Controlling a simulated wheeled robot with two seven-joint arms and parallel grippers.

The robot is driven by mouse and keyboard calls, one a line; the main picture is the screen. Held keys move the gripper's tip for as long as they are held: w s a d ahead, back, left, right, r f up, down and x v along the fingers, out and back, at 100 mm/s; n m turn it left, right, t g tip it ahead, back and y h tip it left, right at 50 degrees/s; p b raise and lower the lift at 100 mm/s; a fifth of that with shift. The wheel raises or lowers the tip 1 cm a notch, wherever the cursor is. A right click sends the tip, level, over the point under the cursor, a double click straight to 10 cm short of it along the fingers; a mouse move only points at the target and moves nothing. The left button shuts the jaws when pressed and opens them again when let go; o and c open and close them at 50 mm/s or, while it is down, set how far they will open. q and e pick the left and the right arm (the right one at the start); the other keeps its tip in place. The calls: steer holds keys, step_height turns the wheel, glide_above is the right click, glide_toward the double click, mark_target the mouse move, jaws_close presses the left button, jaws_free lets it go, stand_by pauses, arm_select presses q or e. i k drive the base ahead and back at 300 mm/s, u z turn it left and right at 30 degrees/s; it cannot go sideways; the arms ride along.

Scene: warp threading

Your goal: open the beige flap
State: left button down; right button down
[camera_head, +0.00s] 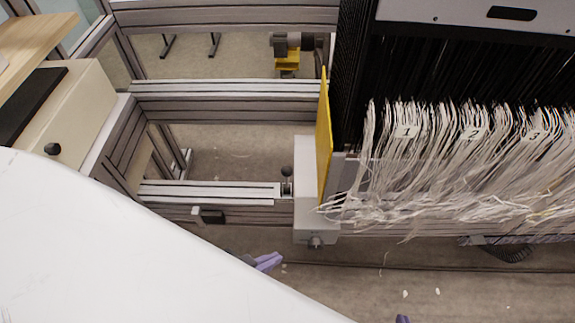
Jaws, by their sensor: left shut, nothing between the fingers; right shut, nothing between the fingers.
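A beige panel (84,101) with a black round knob (52,149) and a dark inset stands at the upper left. I take it as the beige flap; I cannot tell its hinge edge or whether it is shut. Its lower part is hidden behind a large white surface. My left gripper (270,260), purple-fingered, pokes out past that white surface at the lower middle. It is shut and empty, well to the right of and below the panel. Only a purple tip of my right gripper (402,319) shows at the bottom edge, also far from the panel; it is shut.
Metal frame rails (215,108) run across the upper middle. A yellow plate (323,140) stands upright on a white block (312,222). Many white warp threads (440,165) with number tags hang at the right. Floor shows below them.

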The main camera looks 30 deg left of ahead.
mark_target(67, 138)
steer(key=u, duration=2.15)
